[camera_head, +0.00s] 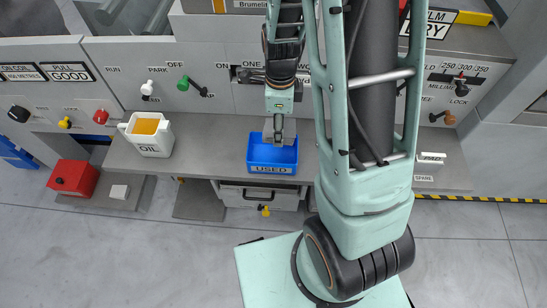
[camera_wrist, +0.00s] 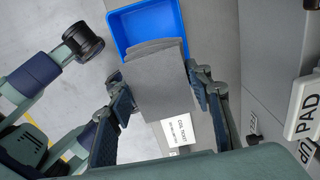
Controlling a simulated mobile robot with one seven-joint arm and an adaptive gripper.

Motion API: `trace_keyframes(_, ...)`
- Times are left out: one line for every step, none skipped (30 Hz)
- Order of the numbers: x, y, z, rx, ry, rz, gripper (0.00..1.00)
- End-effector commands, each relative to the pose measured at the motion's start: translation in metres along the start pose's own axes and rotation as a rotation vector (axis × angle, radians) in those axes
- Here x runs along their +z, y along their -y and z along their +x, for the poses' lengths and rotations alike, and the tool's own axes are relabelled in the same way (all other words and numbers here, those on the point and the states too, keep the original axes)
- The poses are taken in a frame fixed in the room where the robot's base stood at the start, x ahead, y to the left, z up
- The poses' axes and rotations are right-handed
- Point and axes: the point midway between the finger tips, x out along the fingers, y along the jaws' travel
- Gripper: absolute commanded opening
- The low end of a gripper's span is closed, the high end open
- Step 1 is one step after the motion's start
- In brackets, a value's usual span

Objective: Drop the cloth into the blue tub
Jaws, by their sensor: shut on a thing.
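The blue tub (camera_head: 259,154), with a USED label on its front, stands on the grey shelf in the head view. It also shows at the top of the wrist view (camera_wrist: 128,38). My gripper (camera_head: 278,122) is above the tub, pointing down. It is shut on the grey cloth (camera_wrist: 163,88), which sits between both fingers. In the head view the cloth (camera_head: 280,137) hangs in front of the tub's opening and hides part of its inside. In the wrist view the cloth overlaps the near part of the tub. I cannot tell whether it touches the tub.
A white OIL container (camera_head: 148,135) with yellow contents stands on the shelf left of the tub. The grey shelf (camera_head: 205,155) is bare between them. A red box (camera_head: 73,178) is at the far left. A printed white card (camera_wrist: 179,130) lies near the cloth in the wrist view.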

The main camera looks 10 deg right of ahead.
Motion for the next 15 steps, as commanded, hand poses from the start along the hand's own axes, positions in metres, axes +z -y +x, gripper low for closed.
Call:
trace_keyframes(-0.0002,0.0000,0.0096,0.000,0.000,0.000,0.24)
trace_keyframes(-0.0001,0.0000,0.0115,0.000,0.000,0.000,0.24)
trace_keyframes(-0.0001,0.0001,0.0134,0.000,0.000,0.000,0.24)
trace_keyframes(-0.0001,0.0001,0.0143,0.000,0.000,0.000,0.24)
trace_keyframes(0.0000,0.0001,0.0148,0.000,0.000,0.000,0.24)
trace_keyframes(0.0000,0.0001,0.0150,0.000,0.000,0.000,0.24)
trace_keyframes(0.0000,0.0002,0.0149,0.000,0.000,0.000,0.24)
trace_keyframes(0.0001,0.0001,0.0147,0.000,0.000,0.000,0.24)
trace_keyframes(0.0001,0.0001,0.0143,0.000,0.000,-0.001,0.24)
trace_keyframes(0.0001,0.0001,0.0140,0.000,0.000,-0.001,0.24)
trace_keyframes(0.0001,0.0001,0.0139,0.000,0.000,-0.001,0.24)
trace_keyframes(0.0001,0.0001,0.0139,0.000,0.000,-0.001,0.24)
trace_keyframes(0.0001,0.0001,0.0139,0.000,0.000,-0.001,0.24)
trace_keyframes(0.0001,0.0001,0.0139,0.000,0.000,-0.001,0.49)
trace_keyframes(0.0001,0.0001,0.0139,0.000,0.000,-0.001,0.54)
